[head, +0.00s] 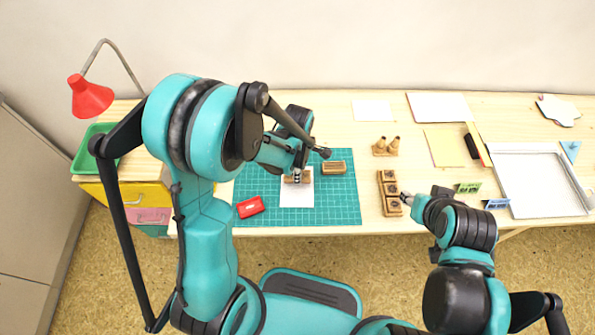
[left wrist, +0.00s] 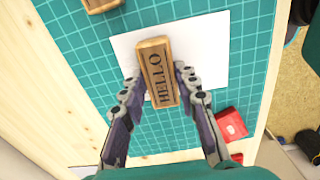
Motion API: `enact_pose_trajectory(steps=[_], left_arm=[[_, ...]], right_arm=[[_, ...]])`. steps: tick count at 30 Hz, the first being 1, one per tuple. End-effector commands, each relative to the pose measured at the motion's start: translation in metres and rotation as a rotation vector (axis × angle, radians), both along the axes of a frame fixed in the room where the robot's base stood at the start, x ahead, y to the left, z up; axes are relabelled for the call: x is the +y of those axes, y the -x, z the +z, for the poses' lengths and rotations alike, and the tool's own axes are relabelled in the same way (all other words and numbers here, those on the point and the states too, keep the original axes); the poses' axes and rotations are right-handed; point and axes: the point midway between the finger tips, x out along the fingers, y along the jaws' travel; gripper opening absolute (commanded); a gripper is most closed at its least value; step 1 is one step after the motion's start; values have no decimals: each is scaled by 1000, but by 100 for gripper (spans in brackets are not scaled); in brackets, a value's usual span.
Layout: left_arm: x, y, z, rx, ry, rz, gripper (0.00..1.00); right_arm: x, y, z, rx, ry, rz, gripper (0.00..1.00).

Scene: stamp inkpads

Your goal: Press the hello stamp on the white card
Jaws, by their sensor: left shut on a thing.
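The hello stamp (left wrist: 157,72) is a wooden block with dark HELLO lettering on its top. My left gripper (left wrist: 156,88) is shut on it, one finger on each long side. In the head view the left gripper (head: 297,176) is over the upper part of the white card (head: 297,196), and the stamp (head: 290,180) is partly hidden by it. The card (left wrist: 212,62) lies under the stamp in the left wrist view; I cannot tell if they touch. My right gripper (head: 409,199) is beside the wooden stamp tray; its fingers are too small to judge.
A red inkpad (head: 250,207) and another wooden block (head: 334,168) lie on the green cutting mat (head: 335,205). A wooden tray (head: 389,193) of stamps stands right of the mat. A large shallow white tray (head: 540,180) is at the far right.

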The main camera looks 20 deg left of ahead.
Motion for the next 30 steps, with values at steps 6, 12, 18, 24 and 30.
enact_pose_trajectory(steps=[6,12,18,24,30], left_arm=[[0,0,-3,0,0,0,9],[0,0,-6,0,0,0,9],[0,0,-8,0,0,0,9],[0,0,-9,0,0,0,9],[0,0,-9,0,0,0,9]], right_arm=[[0,0,-3,0,0,0,40],[0,0,-5,0,0,0,40],[0,0,-8,0,0,0,40],[0,0,-9,0,0,0,40],[0,0,-9,0,0,0,40]])
